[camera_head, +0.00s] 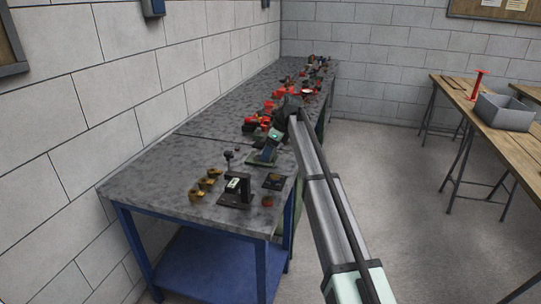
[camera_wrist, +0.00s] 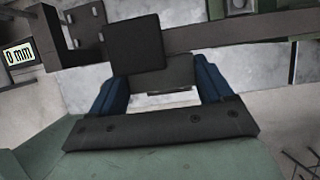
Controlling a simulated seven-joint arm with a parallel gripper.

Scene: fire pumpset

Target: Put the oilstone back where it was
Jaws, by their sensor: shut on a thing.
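My gripper (camera_wrist: 164,74) shows two blue fingers in the wrist view. It is shut on a dark grey block, the oilstone (camera_wrist: 172,70), which sits between the fingertips. A darker square face (camera_wrist: 137,42) lies just beyond it; I cannot tell whether it is part of the same block. The oilstone is too small and hidden to make out there. Whether it touches the bench cannot be told.
A dark gauge (camera_head: 237,190) stands near the front of the bench; its "0 mm" display (camera_wrist: 18,53) shows in the wrist view. Brass parts (camera_head: 203,187) lie left of it. Red parts (camera_head: 265,122) crowd the bench behind. A dark bar (camera_wrist: 240,35) crosses beyond my fingers.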

